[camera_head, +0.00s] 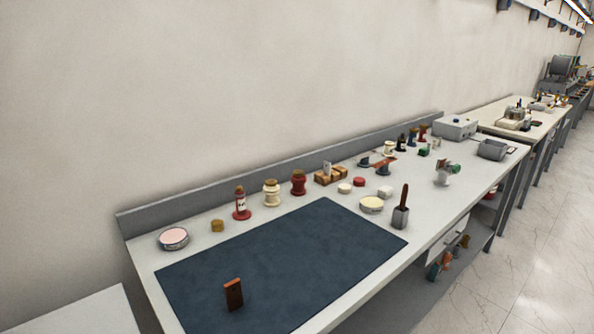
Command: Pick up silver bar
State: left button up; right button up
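I cannot pick out a silver bar for certain in the head view. A grey metallic block with an upright brown handle (401,216) stands on the workbench (425,215), just beyond the right corner of the dark mat. A reddish-brown upright block (233,294) stands on the dark blue mat (285,260) near the front. Neither of my grippers shows in this view.
A round tin (173,238), red and cream spools (272,193) and a wooden block holder (331,175) line the back of the bench. A cream round dish (371,205) sits beside the mat. Most of the mat is clear. Tiled floor (510,290) lies open at right.

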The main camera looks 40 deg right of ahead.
aim_at(328, 166)
jog(key=l+u, duration=0.1)
jog(key=l, duration=0.3)
jog(key=k+l+u, duration=0.1)
jog(key=l, duration=0.25)
jog(key=k+l+u, duration=0.1)
jog(key=l, duration=0.25)
jog(key=k+l+u, duration=0.1)
jog(key=l, duration=0.25)
jog(key=k+l+u, duration=0.1)
jog(key=l, duration=0.25)
jog(key=k+l+u, duration=0.1)
jog(key=l, duration=0.25)
jog(key=k, duration=0.1)
